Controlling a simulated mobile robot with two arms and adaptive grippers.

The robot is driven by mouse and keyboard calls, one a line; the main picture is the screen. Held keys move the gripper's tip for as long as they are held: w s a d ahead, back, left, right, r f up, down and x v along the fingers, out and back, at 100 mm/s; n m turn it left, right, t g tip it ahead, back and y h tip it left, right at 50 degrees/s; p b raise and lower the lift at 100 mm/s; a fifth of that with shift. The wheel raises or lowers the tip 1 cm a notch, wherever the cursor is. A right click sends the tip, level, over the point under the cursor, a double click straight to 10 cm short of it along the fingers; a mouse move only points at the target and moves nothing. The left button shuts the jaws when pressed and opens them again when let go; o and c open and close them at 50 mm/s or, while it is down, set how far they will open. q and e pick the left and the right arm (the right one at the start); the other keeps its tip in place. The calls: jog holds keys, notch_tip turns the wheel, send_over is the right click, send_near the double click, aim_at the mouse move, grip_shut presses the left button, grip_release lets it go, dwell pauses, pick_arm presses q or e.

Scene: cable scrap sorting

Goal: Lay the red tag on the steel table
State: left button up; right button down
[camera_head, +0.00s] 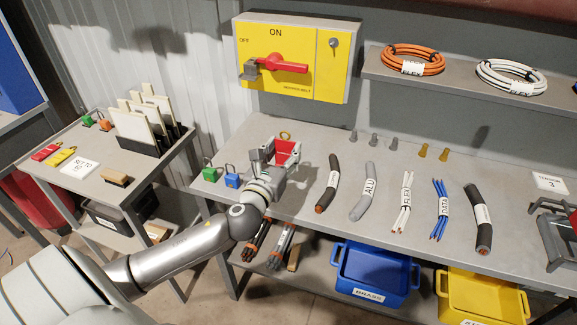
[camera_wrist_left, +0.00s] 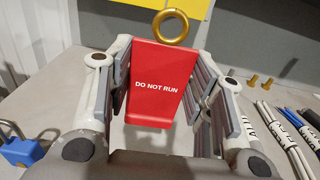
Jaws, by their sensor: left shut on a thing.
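The red tag (camera_wrist_left: 156,88) reads "DO NOT RUN" and has a brass ring (camera_wrist_left: 171,27) at its top. It stands between the two fingers of my left gripper (camera_wrist_left: 158,95), which is shut on it. In the head view the tag (camera_head: 286,148) shows in the left gripper (camera_head: 275,153), over the back left part of the steel table (camera_head: 312,140). I cannot tell whether the tag touches the table top. My right gripper is not in view.
Green (camera_head: 209,170) and blue (camera_head: 232,180) padlocks stand left of the gripper. Several cable pieces, such as the black one (camera_head: 328,186), lie to its right. A yellow switch box (camera_head: 297,58) hangs behind. Blue (camera_head: 375,272) and yellow (camera_head: 482,296) bins sit below.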

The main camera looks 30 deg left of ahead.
aim_at(282, 163)
pick_arm(q)
jog(key=w+f, duration=0.1)
jog(key=w+a+f+b, duration=0.1)
jog(key=w+f, duration=0.1)
jog(key=w+a+f, duration=0.1)
jog(key=f, duration=0.1)
jog(key=shift+w+f, duration=0.15)
jog(key=shift+f, duration=0.1)
jog(key=shift+w+f+b, duration=0.15)
jog(key=shift+f+b, duration=0.55)
jog(key=shift+f, duration=1.05)
jog(key=shift+f, duration=0.2)
jog(key=o, duration=0.8)
